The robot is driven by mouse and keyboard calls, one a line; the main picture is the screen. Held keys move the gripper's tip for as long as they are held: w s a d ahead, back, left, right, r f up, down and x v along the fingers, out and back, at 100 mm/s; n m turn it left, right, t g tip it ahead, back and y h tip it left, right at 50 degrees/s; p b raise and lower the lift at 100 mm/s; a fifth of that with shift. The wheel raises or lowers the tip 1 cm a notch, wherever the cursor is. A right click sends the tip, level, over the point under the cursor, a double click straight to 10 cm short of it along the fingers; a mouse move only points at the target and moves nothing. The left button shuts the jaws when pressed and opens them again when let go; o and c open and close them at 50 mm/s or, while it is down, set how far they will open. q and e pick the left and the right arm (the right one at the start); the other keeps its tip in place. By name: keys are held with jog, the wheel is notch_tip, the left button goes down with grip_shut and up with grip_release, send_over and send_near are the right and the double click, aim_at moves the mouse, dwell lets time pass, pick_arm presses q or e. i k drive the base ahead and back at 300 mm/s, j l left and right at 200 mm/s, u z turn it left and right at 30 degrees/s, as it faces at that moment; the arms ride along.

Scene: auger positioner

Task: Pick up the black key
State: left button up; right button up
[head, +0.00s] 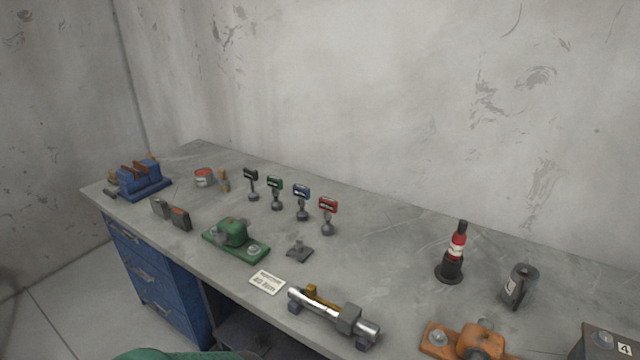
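The black key (252,184) stands upright on the grey workbench (400,262), at the left end of a row of keys. It has a dark flat label head on a thin stem with a small round base. Beside it to the right stand a green key (275,190), a blue key (302,200) and a red key (328,213), all of similar shape. Neither of my grippers is in view, and nothing touches the black key.
A green device (234,236) and a small grey stand (299,250) are in front of the keys. A blue vise (140,178) is at the far left. A silver cylinder assembly (335,315), a white card (267,283) and an orange device (480,342) line the front edge.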

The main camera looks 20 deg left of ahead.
aim_at(249, 173)
jog(key=i+j+z, duration=0.1)
jog(key=j+z, duration=0.85)
jog(key=k+j+z, duration=0.15)
jog(key=j+z, duration=0.35)
jog(key=j, duration=0.15)
